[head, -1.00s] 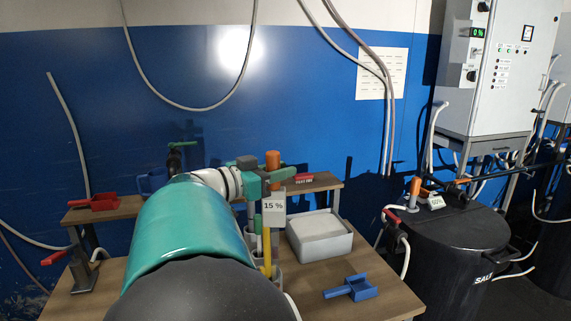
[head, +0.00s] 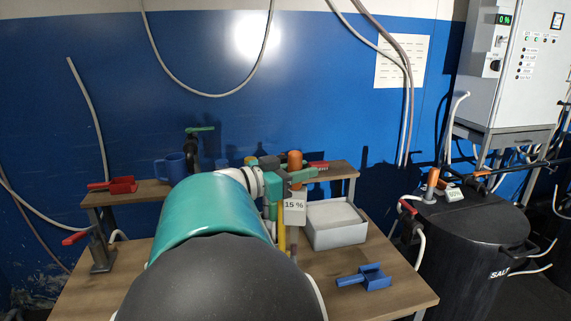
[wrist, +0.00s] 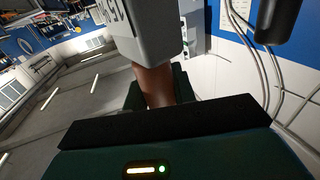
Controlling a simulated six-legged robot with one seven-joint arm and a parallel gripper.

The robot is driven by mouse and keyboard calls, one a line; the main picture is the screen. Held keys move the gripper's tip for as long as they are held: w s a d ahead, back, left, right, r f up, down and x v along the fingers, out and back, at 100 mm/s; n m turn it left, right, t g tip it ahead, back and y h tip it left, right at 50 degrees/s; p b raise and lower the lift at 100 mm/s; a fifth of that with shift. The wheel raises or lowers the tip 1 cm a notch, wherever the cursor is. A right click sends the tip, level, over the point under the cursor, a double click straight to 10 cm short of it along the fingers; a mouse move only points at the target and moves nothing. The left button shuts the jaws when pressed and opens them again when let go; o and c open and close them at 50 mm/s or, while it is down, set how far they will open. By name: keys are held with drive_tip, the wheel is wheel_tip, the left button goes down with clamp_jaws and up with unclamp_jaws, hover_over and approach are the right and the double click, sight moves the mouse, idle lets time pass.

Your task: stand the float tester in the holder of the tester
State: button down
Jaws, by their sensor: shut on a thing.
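The float tester (head: 295,160) has an orange upright grip and a grey head reading 15 % (head: 294,206). My gripper (head: 293,176) is shut on the orange grip, above the table to the left of a white box. In the wrist view the grip shows as a brown-orange cylinder (wrist: 155,88) between the jaws, with the grey head (wrist: 148,30) beside it. The tester's lower end is hidden. A yellow upright rod (head: 282,236) stands just below and left of the grey head. I cannot clearly make out the holder; my arm and the tester cover that area.
The white box (head: 336,236) stands right of the tester, with a blue scoop (head: 367,278) in front of it. A raised shelf (head: 150,194) behind carries a red scoop (head: 113,186) and a blue mug (head: 170,167). A black salt barrel (head: 465,240) stands at the right.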

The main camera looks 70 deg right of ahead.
sight(299, 213)
drive_tip(key=shift+d+f, duration=0.1)
drive_tip(key=shift+f, duration=5.5)
drive_tip(key=c, duration=1.1)
unclamp_jaws()
drive_tip(key=shift+o, duration=0.2)
drive_tip(key=v, duration=1.3)
drive_tip(key=shift+w+a, duration=0.3)
